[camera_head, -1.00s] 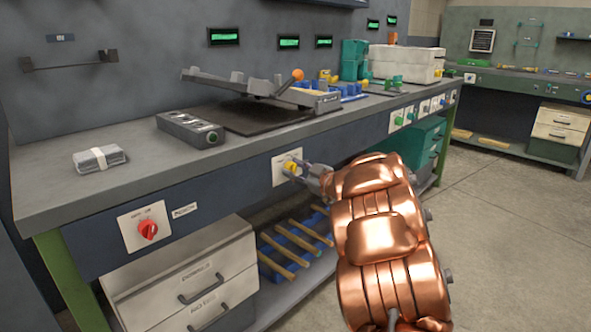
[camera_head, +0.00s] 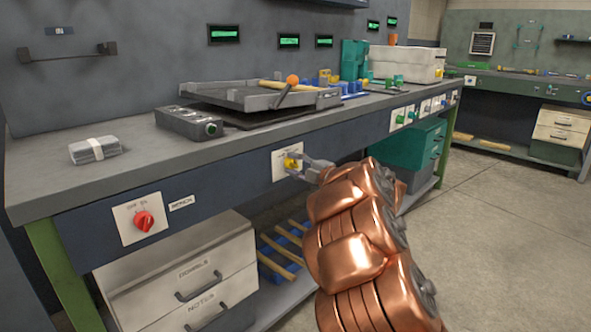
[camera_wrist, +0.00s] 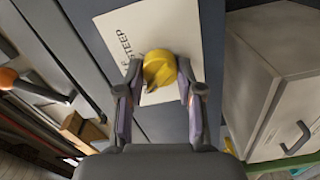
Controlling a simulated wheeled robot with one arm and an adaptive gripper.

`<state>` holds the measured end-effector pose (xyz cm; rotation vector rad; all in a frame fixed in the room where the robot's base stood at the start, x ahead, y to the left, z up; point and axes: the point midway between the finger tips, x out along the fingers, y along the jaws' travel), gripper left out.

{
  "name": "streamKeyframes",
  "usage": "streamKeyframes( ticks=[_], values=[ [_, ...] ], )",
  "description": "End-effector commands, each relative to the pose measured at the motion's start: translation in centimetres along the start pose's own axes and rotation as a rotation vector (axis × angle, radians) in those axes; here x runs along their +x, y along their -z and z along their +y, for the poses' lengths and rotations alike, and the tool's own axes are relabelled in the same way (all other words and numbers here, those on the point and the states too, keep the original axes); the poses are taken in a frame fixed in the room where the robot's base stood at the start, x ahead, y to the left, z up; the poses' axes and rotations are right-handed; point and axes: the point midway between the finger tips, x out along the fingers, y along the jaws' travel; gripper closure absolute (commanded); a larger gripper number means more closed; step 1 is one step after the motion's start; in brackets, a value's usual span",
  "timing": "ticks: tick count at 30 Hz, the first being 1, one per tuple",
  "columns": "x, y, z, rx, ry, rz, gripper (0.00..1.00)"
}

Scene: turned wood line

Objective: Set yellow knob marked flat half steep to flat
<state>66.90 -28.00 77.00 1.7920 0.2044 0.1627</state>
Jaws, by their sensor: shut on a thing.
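The yellow knob (camera_head: 290,162) sits on a white plate (camera_head: 278,172) on the front of the bench. In the wrist view the knob (camera_wrist: 160,68) is between the two fingertips, and the word STEEP shows on its plate (camera_wrist: 125,35). The other marks are hidden or too small to read, and I cannot tell which mark the knob points to. My gripper (camera_head: 298,165) is shut on the knob, with a finger on either side; it also shows in the wrist view (camera_wrist: 160,72).
A grey tray (camera_head: 240,97) with a wooden rod and an orange-tipped lever (camera_head: 292,80) is on the bench. A red knob (camera_head: 145,221) is at the left. White drawers (camera_head: 190,280) and a shelf of wooden rods (camera_head: 280,255) are below. Open floor (camera_head: 500,240) is at the right.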

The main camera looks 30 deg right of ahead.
Motion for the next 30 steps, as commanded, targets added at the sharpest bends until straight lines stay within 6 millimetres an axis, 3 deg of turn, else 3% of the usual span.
streamKeyframes(
  ticks=[9, 25, 26, 30],
  values=[
    [0.05, 0.15, -0.05, -0.115, 0.000, 0.004, 0.98],
    [0.04, 0.16, -0.02, -0.135, 0.001, 0.004, 0.98],
    [0.05, 0.16, -0.03, -0.135, 0.001, 0.004, 0.62],
    [0.02, 0.11, -0.03, -0.135, 0.001, 0.002, 0.47]
  ],
)
